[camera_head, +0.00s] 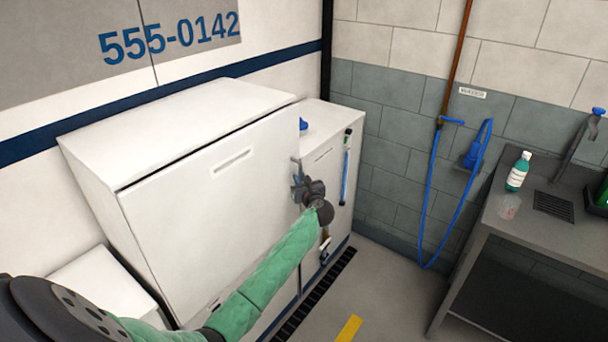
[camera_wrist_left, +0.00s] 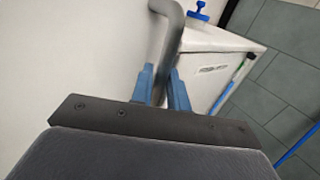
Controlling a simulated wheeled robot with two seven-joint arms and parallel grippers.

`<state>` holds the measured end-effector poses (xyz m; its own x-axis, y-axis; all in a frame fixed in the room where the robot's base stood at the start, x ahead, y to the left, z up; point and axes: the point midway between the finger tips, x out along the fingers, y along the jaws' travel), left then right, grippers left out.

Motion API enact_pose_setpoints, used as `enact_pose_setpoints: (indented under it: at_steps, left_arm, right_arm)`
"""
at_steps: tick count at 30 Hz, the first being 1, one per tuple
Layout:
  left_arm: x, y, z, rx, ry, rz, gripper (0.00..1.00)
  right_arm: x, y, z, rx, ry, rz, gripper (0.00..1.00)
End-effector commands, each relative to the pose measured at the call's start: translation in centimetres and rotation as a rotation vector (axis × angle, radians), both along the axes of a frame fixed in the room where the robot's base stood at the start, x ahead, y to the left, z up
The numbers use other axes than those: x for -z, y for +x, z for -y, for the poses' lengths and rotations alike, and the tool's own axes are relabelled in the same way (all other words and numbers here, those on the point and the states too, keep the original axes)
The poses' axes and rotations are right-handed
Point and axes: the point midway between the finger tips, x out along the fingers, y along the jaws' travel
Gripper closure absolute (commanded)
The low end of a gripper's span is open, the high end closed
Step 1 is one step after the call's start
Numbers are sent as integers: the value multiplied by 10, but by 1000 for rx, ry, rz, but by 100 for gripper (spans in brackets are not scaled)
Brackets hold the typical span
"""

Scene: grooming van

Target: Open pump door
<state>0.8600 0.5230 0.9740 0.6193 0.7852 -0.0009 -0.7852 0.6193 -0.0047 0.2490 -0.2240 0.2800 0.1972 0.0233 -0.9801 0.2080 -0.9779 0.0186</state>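The pump door (camera_head: 215,205) is the large white front panel of a cabinet (camera_head: 170,125) against the left wall. It has a short slot near its top, and a thin dark line runs along its top edge. I cannot tell if it is ajar. My left gripper (camera_head: 299,187) is at the door's right edge, where it mostly hides the handle. In the left wrist view, a grey bar handle (camera_wrist_left: 171,42) runs down between the blue fingers of my left gripper (camera_wrist_left: 161,92), which look closed around it. My right gripper is not in view.
A smaller white cabinet (camera_head: 328,155) with a blue-handled tool (camera_head: 345,175) on its front stands right of the door. A blue hose (camera_head: 432,205) hangs on the tiled wall. A grey table (camera_head: 530,225) with a green bottle (camera_head: 518,172) stands at right.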

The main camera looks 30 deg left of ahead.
Motion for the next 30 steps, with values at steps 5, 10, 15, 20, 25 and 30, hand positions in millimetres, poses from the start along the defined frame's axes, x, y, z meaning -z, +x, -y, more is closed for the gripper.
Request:
enact_pose_setpoints:
  at_steps: [5,10,15,20,25,30]
  left_arm:
    - [0,-1,-4,0,1,-1,84]
    - [0,-1,-4,-1,0,0,84]
    - [0,-1,-4,-1,0,0,100]
    - [0,-1,-3,0,0,0,100]
    - [0,-4,8,17,-1,0,100]
    - [0,-13,40,71,-3,0,100]
  right_arm:
    - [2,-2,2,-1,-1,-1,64]
    - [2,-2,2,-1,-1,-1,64]
    - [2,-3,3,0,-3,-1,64]
    - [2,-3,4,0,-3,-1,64]
    - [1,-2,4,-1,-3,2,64]
    - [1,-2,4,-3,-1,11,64]
